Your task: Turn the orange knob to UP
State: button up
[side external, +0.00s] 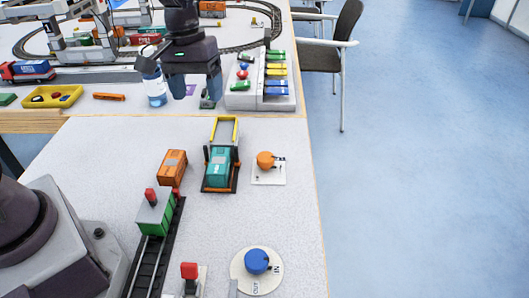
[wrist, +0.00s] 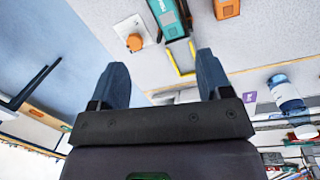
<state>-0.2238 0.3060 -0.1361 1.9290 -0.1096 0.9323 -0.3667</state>
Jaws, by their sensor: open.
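The orange knob (side external: 265,160) sits on a small white plate (side external: 270,178) near the table's right edge. The lettering on the plate is too small to read. In the wrist view the knob (wrist: 134,42) shows at the upper left, beyond my fingers. My gripper (side external: 195,88) is open and empty, with its fingers spread apart. It hangs at the back of the table, well behind the knob and apart from it. In the wrist view its two blue fingers (wrist: 162,80) show with nothing between them.
A teal container (side external: 219,168) with a yellow frame (side external: 225,130) stands just left of the knob. A blue knob (side external: 257,261) is at the front. A bottle (side external: 155,88) and a block of coloured switches (side external: 262,85) flank my gripper. Bare table surrounds the knob's plate.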

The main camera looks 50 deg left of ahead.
aim_at(265, 156)
jog(key=w+f+n, duration=0.2)
jog(key=w+f, duration=0.1)
jog(key=w+f+n+h, duration=0.1)
jog(key=w+f+n, duration=0.1)
jog(key=f, duration=0.1)
jog(key=w+f+n+h, duration=0.1)
jog(key=w+f+n, duration=0.1)
jog(key=w+f, duration=0.1)
jog(key=shift+w+f+n+g, duration=0.3)
jog(key=shift+n+g, duration=0.1)
jog(key=w+d+f+n, duration=0.1)
jog(key=f, duration=0.2)
jog(key=w+d+f+n, duration=0.1)
jog(key=d+f+n, duration=0.1)
jog(key=f, duration=0.2)
jog(key=w+d+f+n+h, duration=0.1)
jog(key=w+d+f+n, duration=0.1)
jog(key=f, duration=0.2)
jog(key=shift+d+f+t, duration=0.1)
jog(key=shift+d+t, duration=0.05)
jog(key=shift+t, duration=0.25)
jog(key=shift+c, duration=0.3)
jog(key=c, duration=0.9)
